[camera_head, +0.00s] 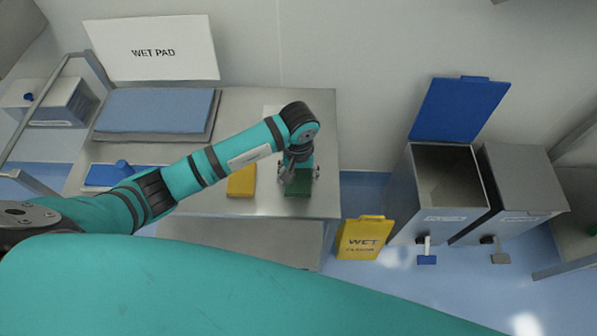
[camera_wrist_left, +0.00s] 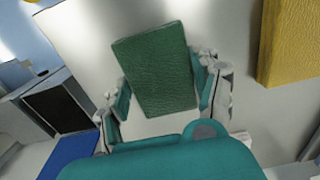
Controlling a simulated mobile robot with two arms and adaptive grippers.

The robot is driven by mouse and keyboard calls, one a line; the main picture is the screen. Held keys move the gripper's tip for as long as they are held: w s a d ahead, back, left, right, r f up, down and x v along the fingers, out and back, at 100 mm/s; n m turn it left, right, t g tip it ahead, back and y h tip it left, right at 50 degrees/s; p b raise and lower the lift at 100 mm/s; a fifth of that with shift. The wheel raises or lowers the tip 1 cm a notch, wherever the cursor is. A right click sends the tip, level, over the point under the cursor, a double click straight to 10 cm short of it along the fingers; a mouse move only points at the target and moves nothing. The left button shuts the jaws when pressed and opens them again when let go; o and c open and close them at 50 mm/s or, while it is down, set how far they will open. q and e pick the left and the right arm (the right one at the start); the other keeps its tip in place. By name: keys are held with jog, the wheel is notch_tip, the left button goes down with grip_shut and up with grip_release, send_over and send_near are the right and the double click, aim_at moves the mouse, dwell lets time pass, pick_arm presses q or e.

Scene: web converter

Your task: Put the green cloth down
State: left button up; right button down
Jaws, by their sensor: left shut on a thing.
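The green cloth (camera_wrist_left: 155,70) is a flat folded rectangle, seen between the fingers of my left gripper (camera_wrist_left: 163,92) in the left wrist view. That gripper is shut on it, with one finger at each side. In the head view the green cloth (camera_head: 298,188) shows below my left gripper (camera_head: 298,176), at the right part of the steel table (camera_head: 225,200). The gripper and wrist hide part of it there. I cannot tell whether the cloth touches the tabletop. My right gripper is not in view.
A yellow cloth (camera_head: 242,181) lies left of the green one. A blue pad (camera_head: 155,110) is at the table's back left. Right of the table stand a yellow wet-floor sign (camera_head: 363,238), an open bin with blue lid (camera_head: 459,108) and a closed grey bin (camera_head: 525,180).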

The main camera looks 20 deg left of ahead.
pick_arm(q)
jog(key=shift+f, duration=0.15)
jog(key=shift+f+b, duration=0.1)
jog(key=shift+b, duration=0.2)
jog(key=o, duration=1)
